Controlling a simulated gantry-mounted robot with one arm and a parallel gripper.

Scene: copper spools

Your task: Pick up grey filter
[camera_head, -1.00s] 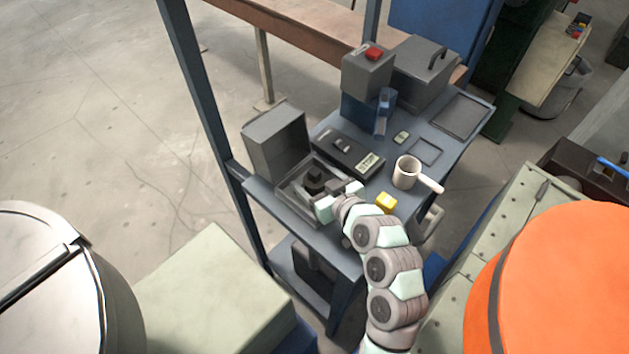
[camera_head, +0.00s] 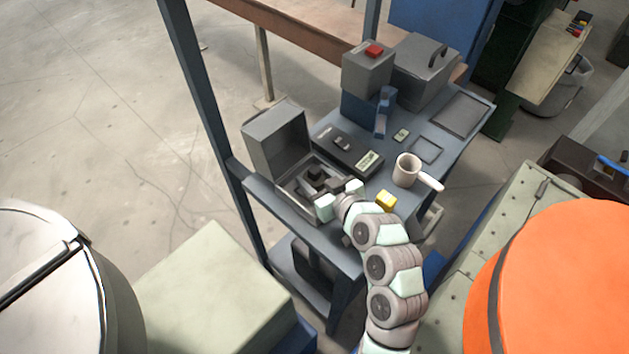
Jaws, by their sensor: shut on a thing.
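An open grey case (camera_head: 283,189) stands at the left end of the blue-grey bench, its lid (camera_head: 275,142) raised at the back. My gripper (camera_head: 320,183) reaches into the case from the front right. It is shut on a small dark grey block (camera_head: 316,174), which looks like the grey filter, at the case's inside. The fingers and wrist hide part of the block and of the case floor. I cannot tell whether the block touches the case floor.
A dark meter box (camera_head: 347,150) lies right behind the case. A yellow block (camera_head: 386,201) and a white mug (camera_head: 406,171) stand right of my wrist. A press with a red button (camera_head: 374,50) and a grey box (camera_head: 426,68) stand farther back. A blue post is at left.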

